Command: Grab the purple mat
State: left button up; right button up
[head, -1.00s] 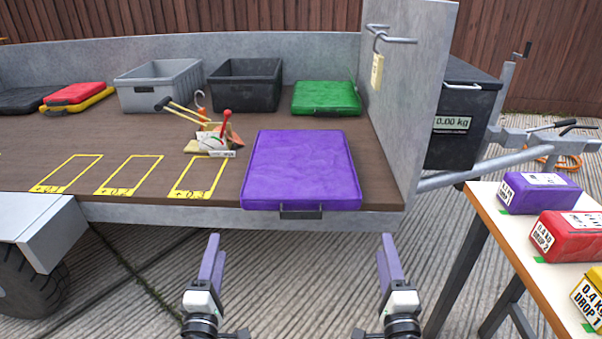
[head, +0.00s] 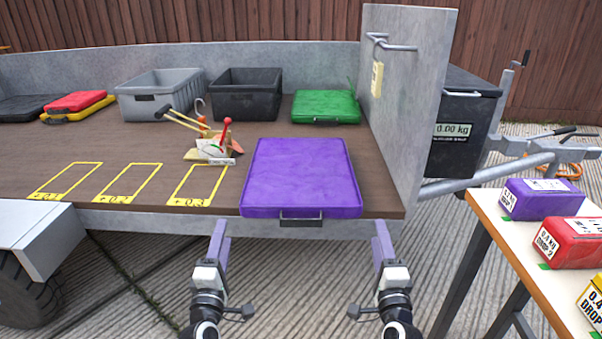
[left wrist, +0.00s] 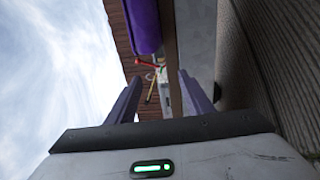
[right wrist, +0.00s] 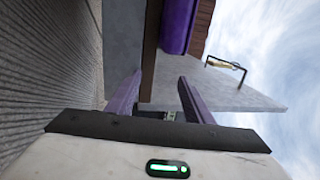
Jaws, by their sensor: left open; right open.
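The purple mat (head: 299,175) lies flat on the trailer bed at its front edge, with a dark handle (head: 302,219) on the near side. Its side also shows at the top of the left wrist view (left wrist: 143,25) and of the right wrist view (right wrist: 178,25). My left gripper (head: 219,243) is open and empty, below and in front of the mat's near left corner. My right gripper (head: 383,243) is open and empty, below and in front of its near right corner. Neither gripper touches the mat.
A green mat (head: 325,107), a black crate (head: 246,97) and a grey crate (head: 158,98) stand at the back of the bed. A tool pile (head: 214,148) lies left of the mat. A grey end wall (head: 408,95) rises to its right. A table (head: 500,245) with weight bags stands at right.

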jog(key=w, duration=0.4)
jog(key=w+a+r, duration=0.1)
jog(key=w, duration=0.1)
jog(key=shift+w, duration=0.1)
pick_arm(q)
jog(key=w, duration=0.2)
jog(key=w+d, duration=0.1)
jog(key=w, duration=0.1)
jog(key=w+r, duration=0.1)
jog(key=w, duration=0.1)
jog(key=shift+w+d, duration=0.1)
jog(key=shift+d, duration=0.15)
pick_arm(e)
jog(key=shift+a, duration=0.2)
